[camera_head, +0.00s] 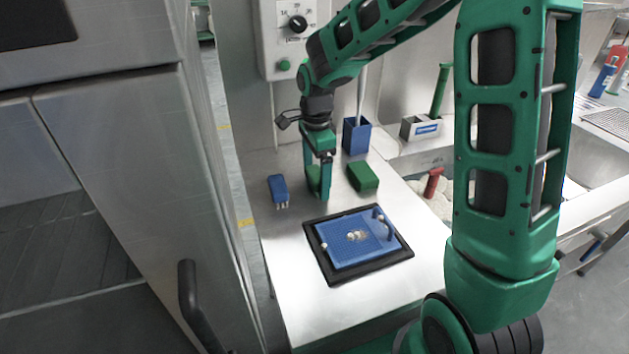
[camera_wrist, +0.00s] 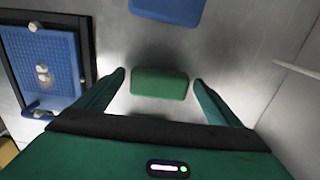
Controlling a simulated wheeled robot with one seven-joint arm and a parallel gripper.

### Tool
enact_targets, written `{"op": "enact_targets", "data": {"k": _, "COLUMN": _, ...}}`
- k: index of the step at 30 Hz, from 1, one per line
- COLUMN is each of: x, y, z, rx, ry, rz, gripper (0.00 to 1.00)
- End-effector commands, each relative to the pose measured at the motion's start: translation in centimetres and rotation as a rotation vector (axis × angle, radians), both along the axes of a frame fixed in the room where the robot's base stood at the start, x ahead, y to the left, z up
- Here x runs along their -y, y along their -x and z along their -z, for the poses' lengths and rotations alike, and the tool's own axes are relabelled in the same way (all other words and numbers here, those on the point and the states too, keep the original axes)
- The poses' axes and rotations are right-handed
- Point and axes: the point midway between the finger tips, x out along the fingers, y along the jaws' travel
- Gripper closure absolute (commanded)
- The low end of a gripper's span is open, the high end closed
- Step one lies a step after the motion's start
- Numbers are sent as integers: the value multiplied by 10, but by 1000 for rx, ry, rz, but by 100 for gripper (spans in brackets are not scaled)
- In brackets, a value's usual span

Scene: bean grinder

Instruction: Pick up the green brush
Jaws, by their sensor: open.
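A green block-shaped brush (camera_wrist: 160,83) lies on the steel table between the spread fingers of my gripper (camera_wrist: 158,80) in the wrist view. Gaps show on both sides of it, so the fingers do not touch it. In the head view my gripper (camera_head: 322,190) points down over the table, and part of this green brush (camera_head: 313,178) shows by the fingers. Its bristles are not visible. A second, darker green block (camera_head: 363,177) lies just right of the gripper; I cannot tell whether it is a brush.
A blue brush with pale bristles (camera_head: 278,189) lies left of the gripper. A blue tray (camera_head: 345,252) on a black mat (camera_head: 335,279) is in front. A blue holder (camera_head: 356,137) stands behind. A grey box (camera_head: 420,128) with a green handle is farther back. The table's front is bare.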

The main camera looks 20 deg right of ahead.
Motion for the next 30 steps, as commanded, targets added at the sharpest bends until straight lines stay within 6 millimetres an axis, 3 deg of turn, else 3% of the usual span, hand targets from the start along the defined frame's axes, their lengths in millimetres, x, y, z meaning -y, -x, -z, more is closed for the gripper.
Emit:
{"op": "enact_targets", "data": {"k": 2, "x": 0, "y": 0, "z": 0, "rx": 0, "ry": 0, "rz": 0, "gripper": 17}}
{"op": "enact_targets", "data": {"k": 7, "x": 0, "y": 0, "z": 0, "rx": 0, "ry": 0, "rz": 0, "gripper": 57}}
{"op": "enact_targets", "data": {"k": 9, "x": 0, "y": 0, "z": 0, "rx": 0, "ry": 0, "rz": 0, "gripper": 61}}
{"op": "enact_targets", "data": {"k": 20, "x": 0, "y": 0, "z": -7, "rx": 1, "ry": 0, "rz": 0, "gripper": 61}}
{"op": "enact_targets", "data": {"k": 27, "x": 0, "y": -1, "z": -41, "rx": 4, "ry": 0, "rz": 1, "gripper": 61}}
{"op": "enact_targets", "data": {"k": 30, "x": -17, "y": 10, "z": -53, "rx": 2, "ry": 0, "rz": -5, "gripper": 61}}
